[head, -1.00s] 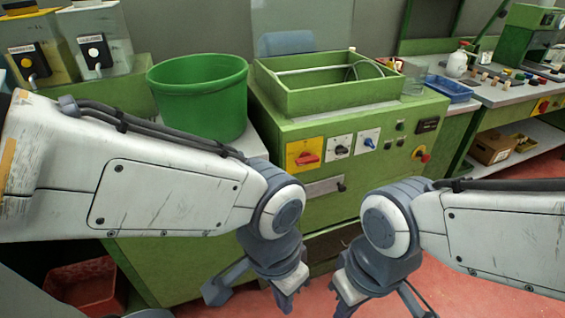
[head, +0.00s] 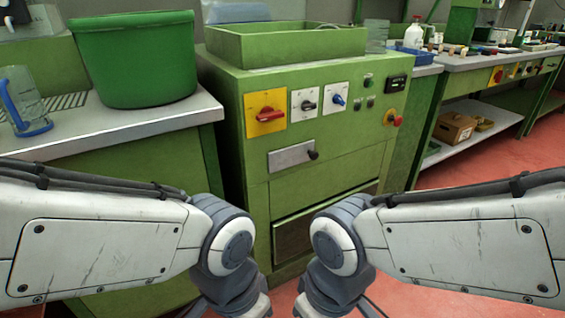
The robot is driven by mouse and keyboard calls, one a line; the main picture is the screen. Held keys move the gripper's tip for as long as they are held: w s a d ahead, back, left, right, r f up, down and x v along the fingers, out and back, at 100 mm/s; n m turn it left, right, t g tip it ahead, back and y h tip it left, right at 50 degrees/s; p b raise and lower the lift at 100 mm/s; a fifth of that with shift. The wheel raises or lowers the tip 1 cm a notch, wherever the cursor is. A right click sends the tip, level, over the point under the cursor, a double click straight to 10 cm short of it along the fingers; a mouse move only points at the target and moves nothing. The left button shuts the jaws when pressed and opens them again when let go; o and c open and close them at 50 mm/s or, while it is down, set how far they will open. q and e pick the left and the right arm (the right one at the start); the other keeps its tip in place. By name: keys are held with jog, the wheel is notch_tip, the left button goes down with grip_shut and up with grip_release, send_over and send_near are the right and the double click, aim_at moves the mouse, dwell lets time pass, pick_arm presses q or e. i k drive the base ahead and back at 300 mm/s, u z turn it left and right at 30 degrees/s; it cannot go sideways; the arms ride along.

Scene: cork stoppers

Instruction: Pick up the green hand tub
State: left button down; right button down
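The green hand tub (head: 135,62) stands upright on the grey worktop (head: 150,122) at the upper left of the head view. Its top rim is at the picture's upper edge, and its inside is hidden from this angle. My two arms come in low from the left and right, below the worktop and well apart from the tub. Their wrist joints bend down and my gripper fingers are cut off by the bottom edge.
A clear jug with a blue handle (head: 22,108) stands left of the tub, near the worktop's front. A green machine (head: 225,105) with knobs and an open-topped box (head: 285,45) stands to the right. A side bench (head: 470,62) holds small items. Red floor shows at right.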

aim_at(147, 59)
jog(key=z, duration=2.35)
jog(key=k, duration=0.35)
jog(key=u, duration=2.85)
